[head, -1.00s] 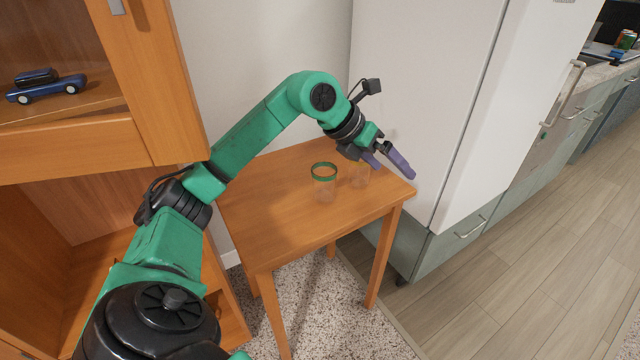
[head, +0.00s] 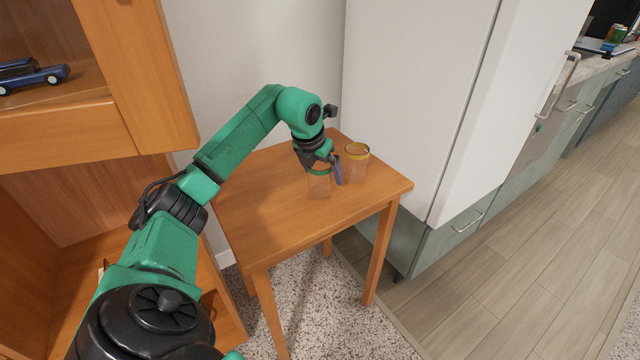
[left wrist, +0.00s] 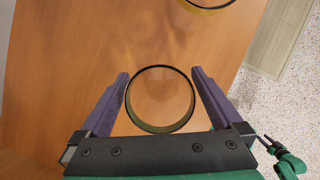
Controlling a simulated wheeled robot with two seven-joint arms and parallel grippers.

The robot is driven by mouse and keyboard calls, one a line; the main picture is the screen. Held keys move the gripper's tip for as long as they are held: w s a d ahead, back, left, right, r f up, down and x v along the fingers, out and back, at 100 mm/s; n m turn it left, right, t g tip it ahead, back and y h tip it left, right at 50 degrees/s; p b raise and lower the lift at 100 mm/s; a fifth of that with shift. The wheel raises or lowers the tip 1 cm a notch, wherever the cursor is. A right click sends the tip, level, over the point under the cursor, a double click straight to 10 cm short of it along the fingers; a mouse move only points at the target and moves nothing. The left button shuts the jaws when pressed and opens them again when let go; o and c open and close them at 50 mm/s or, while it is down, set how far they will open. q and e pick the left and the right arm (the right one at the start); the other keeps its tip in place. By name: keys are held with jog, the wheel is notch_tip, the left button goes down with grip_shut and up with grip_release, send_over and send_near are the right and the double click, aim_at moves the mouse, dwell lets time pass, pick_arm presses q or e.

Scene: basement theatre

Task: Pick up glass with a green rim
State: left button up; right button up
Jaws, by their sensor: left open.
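The glass with a green rim (head: 319,188) stands upright on the small wooden table (head: 262,226). My left gripper (head: 330,178) is above and around its top in the head view, hiding part of the rim. In the left wrist view the glass (left wrist: 160,126) shows from above as a dark-rimmed circle between the two purple fingers of my left gripper (left wrist: 160,88). The fingers are open, with a small gap on each side of the rim. My right gripper is not in view.
A glass with a yellow rim (head: 357,165) stands close by, to the right of the green-rimmed one; its rim (left wrist: 208,8) also shows in the left wrist view. A white fridge (head: 420,100) stands behind the table, and a wooden cabinet (head: 150,90) is at the left. The table's front is clear.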

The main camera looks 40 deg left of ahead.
pick_arm(q)
jog(key=shift+w+f, duration=0.1)
jog(key=shift+f, duration=0.1)
jog(key=shift+r, duration=0.15)
jog(key=c, duration=1.5)
